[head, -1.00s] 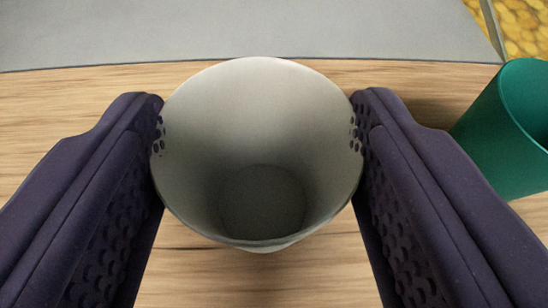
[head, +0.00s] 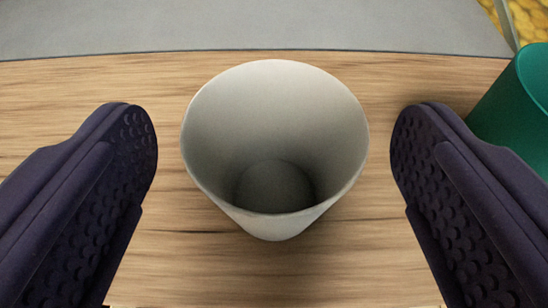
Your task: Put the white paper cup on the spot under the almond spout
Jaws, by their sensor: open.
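The white paper cup (head: 275,220) stands upright on the wooden surface, its open mouth facing up toward the camera. It looks empty inside. My gripper (head: 274,140) is open, with one dark purple finger on each side of the cup. There is a clear gap between each finger and the cup wall, so neither touches it. The almond spout is not in view.
A green cup (head: 520,110) stands at the right, close behind my right finger. A grey surface (head: 250,25) runs along the back of the wooden surface (head: 160,250). Yellow-orange pieces (head: 530,18) show at the top right corner.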

